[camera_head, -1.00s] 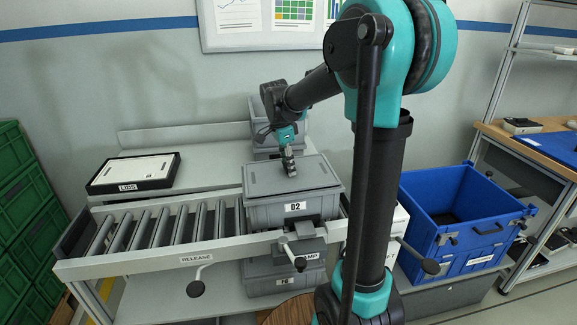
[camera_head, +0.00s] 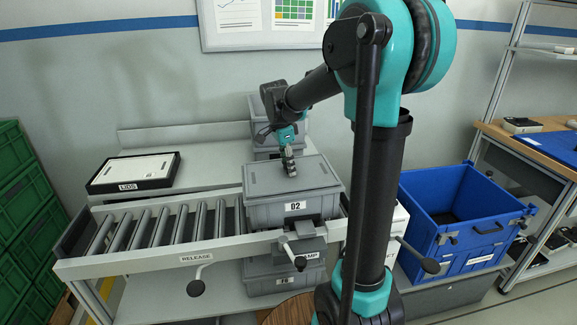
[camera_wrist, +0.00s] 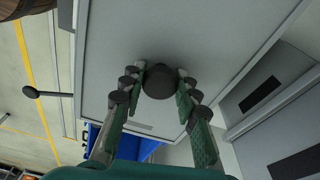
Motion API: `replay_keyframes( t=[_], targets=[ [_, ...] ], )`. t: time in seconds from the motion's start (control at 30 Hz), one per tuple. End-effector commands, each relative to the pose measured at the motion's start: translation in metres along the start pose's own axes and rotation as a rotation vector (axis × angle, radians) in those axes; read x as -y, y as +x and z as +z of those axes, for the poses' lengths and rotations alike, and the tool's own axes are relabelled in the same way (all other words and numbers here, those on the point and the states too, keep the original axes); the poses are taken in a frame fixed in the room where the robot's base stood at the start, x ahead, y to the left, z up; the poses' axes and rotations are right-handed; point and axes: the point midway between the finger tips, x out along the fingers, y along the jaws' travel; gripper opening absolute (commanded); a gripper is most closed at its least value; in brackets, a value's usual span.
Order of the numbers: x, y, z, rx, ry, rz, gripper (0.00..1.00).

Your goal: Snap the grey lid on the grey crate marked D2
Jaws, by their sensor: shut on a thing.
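The grey crate marked D2 (camera_head: 265,215) stands on the roller line, its label facing me. The grey lid (camera_head: 262,178) lies over its top, looking nearly level. Whether its rim is fully snapped down is too small to tell. My gripper (camera_head: 290,170) points down at the lid from above. In the wrist view my gripper (camera_wrist: 161,76) is closed around a dark round knob (camera_wrist: 160,83) on the flat grey lid (camera_wrist: 205,35). The crate is mostly hidden under the lid there.
A tray labelled LIDS (camera_head: 133,172) stands at the back left. Empty rollers (camera_head: 160,230) run left of the crate. A clamp lever (camera_head: 298,262) sticks out in front. Another grey crate (camera_head: 275,108) is behind, and a blue bin (camera_head: 460,215) stands to the right.

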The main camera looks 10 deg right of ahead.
Motion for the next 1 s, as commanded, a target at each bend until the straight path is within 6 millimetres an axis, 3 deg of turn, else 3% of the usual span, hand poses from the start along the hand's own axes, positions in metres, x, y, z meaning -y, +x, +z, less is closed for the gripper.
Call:
replay_keyframes(
  t=[0.43, 0.47, 0.5, 0.63, 0.87, 1.0],
  targets=[
    [0.0000, 0.0012, 0.0002, 0.000, 0.000, 0.000, 0.00],
    [0.0000, 0.0012, 0.0002, 0.000, 0.000, 0.000, 0.33],
    [0.0000, 0.0012, 0.0002, 0.000, 0.000, 0.000, 0.38],
    [0.0000, 0.0012, 0.0002, 0.000, 0.000, 0.000, 0.54],
    [0.0000, 0.0013, 0.0002, 0.000, 0.000, 0.000, 0.56],
    [0.0000, 0.0013, 0.0002, 0.000, 0.000, 0.000, 0.73]
  ],
)
